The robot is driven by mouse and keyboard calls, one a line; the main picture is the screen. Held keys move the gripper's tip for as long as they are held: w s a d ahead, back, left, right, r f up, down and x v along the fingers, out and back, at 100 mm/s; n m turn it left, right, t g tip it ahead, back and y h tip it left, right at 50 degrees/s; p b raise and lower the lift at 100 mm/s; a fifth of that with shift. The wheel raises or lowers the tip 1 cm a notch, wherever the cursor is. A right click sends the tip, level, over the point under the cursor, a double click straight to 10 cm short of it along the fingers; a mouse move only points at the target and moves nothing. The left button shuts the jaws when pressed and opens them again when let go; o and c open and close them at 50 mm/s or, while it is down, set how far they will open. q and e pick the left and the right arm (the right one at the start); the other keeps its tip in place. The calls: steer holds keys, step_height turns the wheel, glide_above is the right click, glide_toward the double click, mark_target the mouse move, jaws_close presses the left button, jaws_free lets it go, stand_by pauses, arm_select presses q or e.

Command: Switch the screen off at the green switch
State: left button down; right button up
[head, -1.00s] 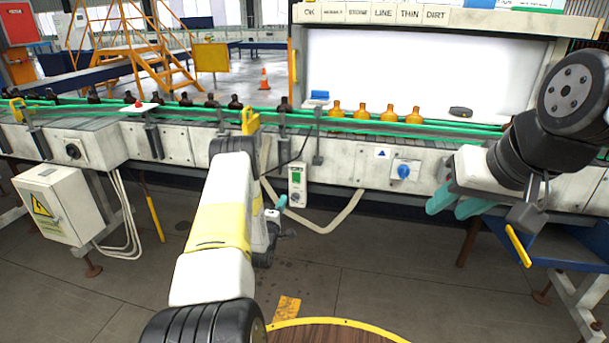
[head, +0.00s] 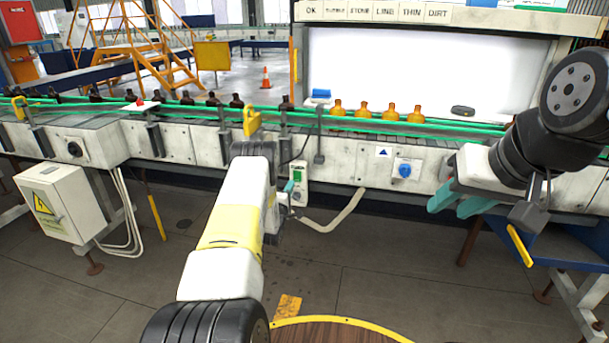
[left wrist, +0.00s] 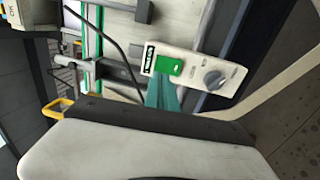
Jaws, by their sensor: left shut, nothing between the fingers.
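The green switch (head: 299,175) sits on a small pale control box (head: 300,194) hung below the conveyor. In the left wrist view the green switch (left wrist: 168,66) shows close up, above a grey knob (left wrist: 214,80). My left gripper (head: 289,187) is shut and empty, its teal tips just beside the switch. In the left wrist view the teal tips (left wrist: 160,86) overlap the switch's lower edge; I cannot tell if they touch it. The screen (head: 420,68) behind the conveyor is bright white. My right gripper (head: 457,202) is at the right, its teal fingers apart and empty.
The conveyor (head: 215,143) runs across the view with dark bottles at the left and amber bottles (head: 390,112) before the screen. A blue knob (head: 404,171) is right of the control box. A cable loop (head: 335,222) hangs below. A grey electrical cabinet (head: 62,205) stands left.

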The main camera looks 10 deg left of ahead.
mark_target(296, 173)
arm_select(q)
steer(key=w, duration=0.5)
steer(key=shift+d+r, duration=0.1)
steer(key=shift+r, duration=0.2)
steer(key=shift+w+r, duration=0.15)
steer(key=shift+w, duration=0.05)
